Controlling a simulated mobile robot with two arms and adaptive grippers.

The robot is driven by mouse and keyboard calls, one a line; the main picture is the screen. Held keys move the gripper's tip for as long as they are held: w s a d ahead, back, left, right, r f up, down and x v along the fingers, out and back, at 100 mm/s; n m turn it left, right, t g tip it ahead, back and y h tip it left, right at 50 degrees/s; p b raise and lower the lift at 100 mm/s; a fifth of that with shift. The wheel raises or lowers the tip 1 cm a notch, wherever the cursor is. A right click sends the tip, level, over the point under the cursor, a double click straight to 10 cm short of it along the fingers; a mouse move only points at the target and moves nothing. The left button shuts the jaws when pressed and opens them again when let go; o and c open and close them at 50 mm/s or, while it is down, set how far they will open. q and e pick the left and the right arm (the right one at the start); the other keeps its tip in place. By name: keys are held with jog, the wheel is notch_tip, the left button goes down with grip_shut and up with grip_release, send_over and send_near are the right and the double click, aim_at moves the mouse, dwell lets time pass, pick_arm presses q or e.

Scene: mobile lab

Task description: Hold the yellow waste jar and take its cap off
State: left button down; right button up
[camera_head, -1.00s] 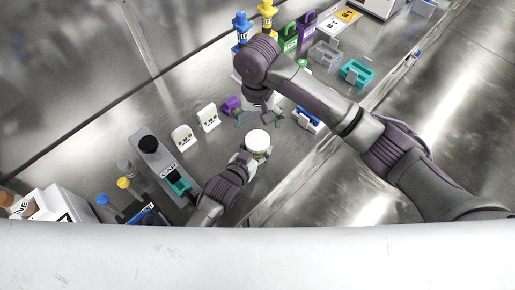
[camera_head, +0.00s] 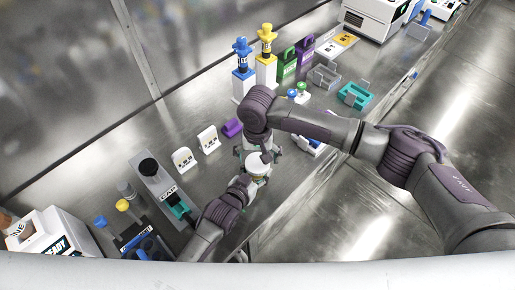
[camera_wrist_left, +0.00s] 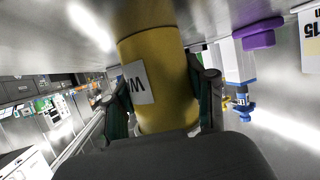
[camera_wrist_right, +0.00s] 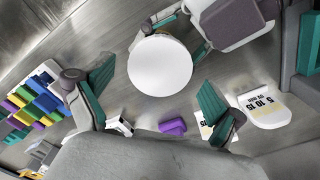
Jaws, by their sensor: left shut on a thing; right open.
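The yellow waste jar (camera_wrist_left: 158,75) fills the middle of the left wrist view, with a white label showing a "W". My left gripper (camera_wrist_left: 160,92) is shut on it, with green fingers on both sides. In the head view the left gripper (camera_head: 248,178) holds the jar from the near side. The jar's round white cap (camera_wrist_right: 160,65) is on top, seen from above in the right wrist view; it also shows in the head view (camera_head: 256,163). My right gripper (camera_wrist_right: 157,85) is open above the cap, its fingers apart on either side and not visibly touching it.
A purple object (camera_head: 232,127) and white labelled cards (camera_head: 208,139) stand behind the jar. A grey device marked CAP (camera_head: 160,182) is to the left. Blue (camera_head: 242,70) and yellow (camera_head: 266,58) bottles stand at the back. The bench's front edge runs close by the jar.

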jog(key=shift+f, duration=0.75)
jog(key=c, duration=1.2)
jog(key=n, duration=0.4)
jog(key=shift+n, duration=0.4)
jog(key=n, duration=1)
pick_arm(q)
jog(key=shift+f, duration=0.1)
pick_arm(e)
jog(key=n, duration=0.7)
jog(key=shift+r, duration=0.1)
jog(key=shift+r, duration=0.15)
